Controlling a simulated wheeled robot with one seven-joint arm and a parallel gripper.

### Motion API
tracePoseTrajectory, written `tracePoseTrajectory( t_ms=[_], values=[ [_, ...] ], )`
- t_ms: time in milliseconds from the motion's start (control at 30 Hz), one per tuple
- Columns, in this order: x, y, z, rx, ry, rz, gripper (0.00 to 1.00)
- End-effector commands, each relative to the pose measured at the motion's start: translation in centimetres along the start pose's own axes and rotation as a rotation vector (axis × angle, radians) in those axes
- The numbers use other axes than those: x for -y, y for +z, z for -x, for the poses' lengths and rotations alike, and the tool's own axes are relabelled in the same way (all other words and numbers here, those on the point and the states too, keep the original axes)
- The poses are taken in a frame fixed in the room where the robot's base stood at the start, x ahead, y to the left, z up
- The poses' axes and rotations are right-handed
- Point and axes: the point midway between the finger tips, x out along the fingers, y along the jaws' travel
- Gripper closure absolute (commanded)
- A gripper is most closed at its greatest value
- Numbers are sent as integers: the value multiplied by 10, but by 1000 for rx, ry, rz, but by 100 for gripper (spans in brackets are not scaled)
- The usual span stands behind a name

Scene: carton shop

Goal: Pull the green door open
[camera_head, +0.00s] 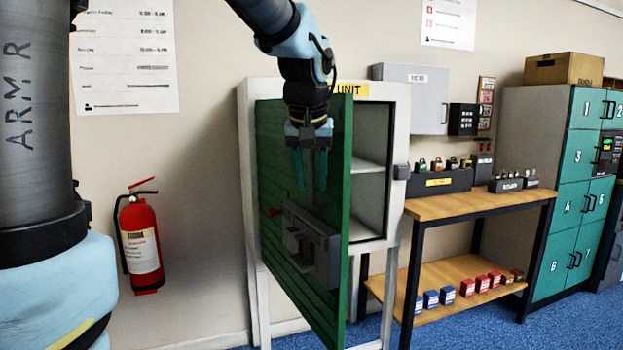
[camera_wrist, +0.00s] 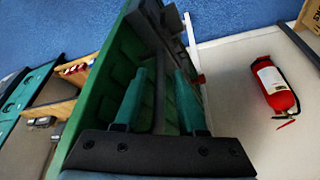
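The green door (camera_head: 270,150) of the white cabinet (camera_head: 397,130) stands part way open, swung out toward me from its left side. The shelves inside show to the right of its free edge. A grey latch box (camera_head: 325,255) with a small red part is on the door's outer face. My gripper (camera_head: 310,170) points down in front of that face, above the latch box. In the wrist view its two teal fingers (camera_wrist: 160,100) are apart, with a dark upright bar (camera_wrist: 159,85) seen between them. I cannot tell whether either finger touches the bar.
A red fire extinguisher (camera_head: 141,240) hangs on the wall at left. A wooden workbench (camera_head: 480,203) with padlocks and small boxes stands right of the cabinet. Green lockers (camera_head: 575,200) stand farther right. Blue floor (camera_head: 575,325) shows clear at the lower right.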

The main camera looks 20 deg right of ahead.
Motion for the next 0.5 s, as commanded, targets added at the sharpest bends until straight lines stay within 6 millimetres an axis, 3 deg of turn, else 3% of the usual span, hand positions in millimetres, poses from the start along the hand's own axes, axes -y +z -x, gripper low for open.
tracePoseTrajectory(
  t_ms=[333,500],
  values=[
    [0,0,3,0,0,-2,55],
    [0,0,25,-4,1,-2,55]
  ],
)
